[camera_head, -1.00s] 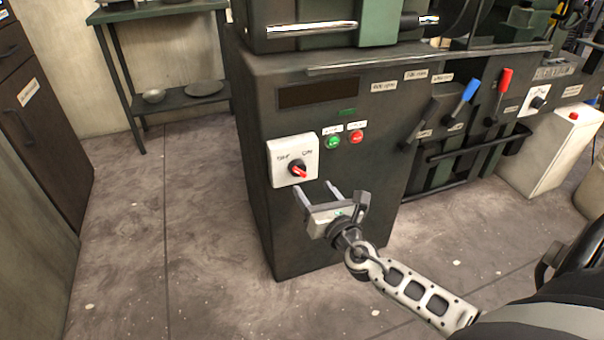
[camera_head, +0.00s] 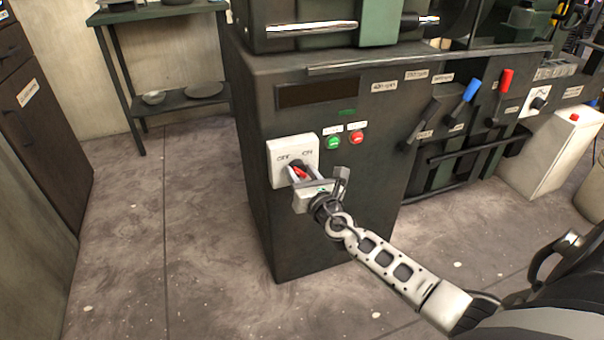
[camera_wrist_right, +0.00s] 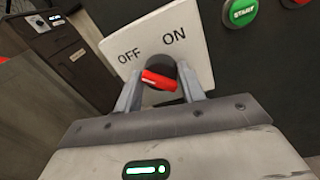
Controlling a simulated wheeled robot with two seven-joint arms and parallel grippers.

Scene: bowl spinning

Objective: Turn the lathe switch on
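The lathe switch is a white plate (camera_head: 283,152) marked OFF and ON, with a red-handled knob (camera_head: 299,172) on it. It also shows in the wrist view as the white plate (camera_wrist_right: 150,46) and the red handle (camera_wrist_right: 159,80). My right gripper (camera_head: 302,176) is at the switch. In the wrist view its fingers (camera_wrist_right: 160,88) are spread, one on each side of the red handle. I cannot tell whether they touch it. The handle lies below and between the two words. My left gripper is not in view.
A green button (camera_head: 333,142) and a red button (camera_head: 356,138) sit right of the switch on the lathe's dark front (camera_head: 365,190). Levers (camera_head: 463,102) stick out further right. The floor (camera_head: 190,240) at left is clear. A shelf table (camera_head: 180,103) stands behind.

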